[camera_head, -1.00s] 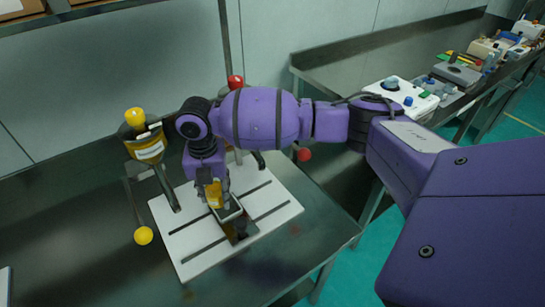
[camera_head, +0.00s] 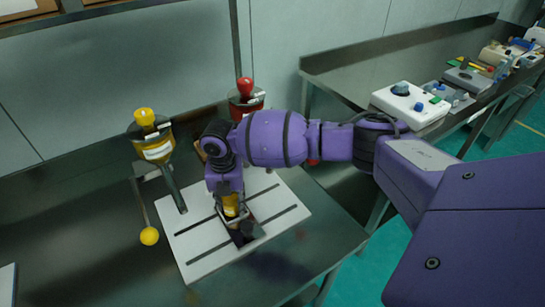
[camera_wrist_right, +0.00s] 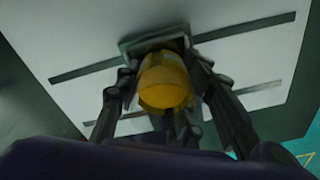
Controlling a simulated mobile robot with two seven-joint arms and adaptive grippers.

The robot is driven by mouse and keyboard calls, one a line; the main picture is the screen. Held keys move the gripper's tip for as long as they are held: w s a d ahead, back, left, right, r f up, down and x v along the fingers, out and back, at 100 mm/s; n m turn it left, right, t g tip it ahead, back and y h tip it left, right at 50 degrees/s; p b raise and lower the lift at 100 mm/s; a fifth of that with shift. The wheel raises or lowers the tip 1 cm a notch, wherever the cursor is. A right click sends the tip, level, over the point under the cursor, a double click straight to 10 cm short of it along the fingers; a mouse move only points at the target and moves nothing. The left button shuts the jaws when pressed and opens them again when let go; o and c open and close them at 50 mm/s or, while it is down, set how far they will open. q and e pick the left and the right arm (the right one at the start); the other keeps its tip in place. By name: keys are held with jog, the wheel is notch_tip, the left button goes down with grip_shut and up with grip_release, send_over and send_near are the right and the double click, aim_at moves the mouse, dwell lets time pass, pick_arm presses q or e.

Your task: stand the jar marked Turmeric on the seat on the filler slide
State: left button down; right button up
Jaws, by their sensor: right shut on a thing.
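A yellow jar (camera_head: 231,204) is held upright or nearly so in my right gripper (camera_head: 233,212), low over the slotted white plate. The right wrist view shows the yellow jar (camera_wrist_right: 165,82) between the fingers (camera_wrist_right: 165,100), which are shut on it. Its label cannot be read. A dark slide with a pale-rimmed seat (camera_head: 243,232) lies at the jar's foot. In the right wrist view the seat's rim (camera_wrist_right: 150,42) shows just behind the jar. The fingers hide the jar's base, so I cannot tell whether it touches the seat. My left gripper is not in view.
The white plate (camera_head: 190,248) lies on a steel table. A yellow-topped hopper (camera_head: 155,145) with a yellow-knobbed lever (camera_head: 149,236) stands to the left. A red-topped hopper (camera_head: 246,97) stands behind my right arm. The table's right front is clear.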

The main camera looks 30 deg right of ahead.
jog(key=o, duration=1.1)
jog(key=shift+o, duration=0.2)
notch_tip(320, 180, up, 12)
jog(key=shift+r, duration=0.2)
